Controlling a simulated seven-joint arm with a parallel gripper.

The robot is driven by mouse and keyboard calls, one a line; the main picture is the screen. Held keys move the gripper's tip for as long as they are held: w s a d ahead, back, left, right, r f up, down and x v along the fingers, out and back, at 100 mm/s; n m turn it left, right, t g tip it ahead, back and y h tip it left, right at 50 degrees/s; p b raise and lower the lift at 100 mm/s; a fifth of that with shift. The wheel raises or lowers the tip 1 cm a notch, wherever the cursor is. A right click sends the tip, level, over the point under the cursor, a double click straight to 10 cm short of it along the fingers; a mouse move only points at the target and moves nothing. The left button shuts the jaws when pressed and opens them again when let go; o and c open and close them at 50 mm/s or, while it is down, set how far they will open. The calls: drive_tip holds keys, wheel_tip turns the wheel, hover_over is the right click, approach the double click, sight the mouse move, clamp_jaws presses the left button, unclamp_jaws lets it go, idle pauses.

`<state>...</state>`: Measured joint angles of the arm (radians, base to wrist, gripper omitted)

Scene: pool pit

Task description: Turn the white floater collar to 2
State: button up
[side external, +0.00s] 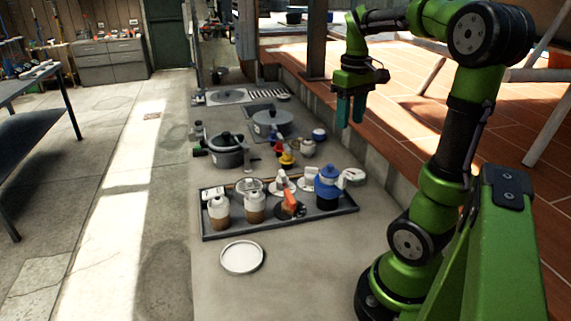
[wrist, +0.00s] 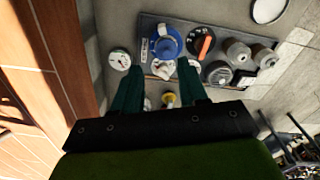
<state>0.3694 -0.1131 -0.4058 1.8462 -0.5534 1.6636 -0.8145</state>
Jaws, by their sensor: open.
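My gripper (side external: 350,115) is open and empty, its teal fingers pointing down, high above the right side of the work. In the wrist view the gripper (wrist: 158,70) has its fingers apart, and a small white piece (wrist: 161,68) shows between their tips, well below them. This looks like the white floater; it seems to be the white piece (side external: 282,181) at the back of the dark tray (side external: 220,235). Its collar and any numbers are too small to read. A blue-topped floater (side external: 328,183) stands beside it at the tray's right end.
The tray also holds a black dial with an orange handle (side external: 291,202) and two white-and-brown canisters (side external: 219,211) (side external: 254,206). A round gauge (wrist: 120,58) lies off the tray. Pots (side external: 227,152) stand behind; a white lid (side external: 242,257) lies in front. A raised tiled deck borders the right.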

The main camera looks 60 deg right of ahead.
sight(343, 175)
drive_tip(key=f, duration=1.7)
drive_tip(key=shift+a, duration=0.2)
drive_tip(key=shift+c, duration=0.4)
clamp_jaws()
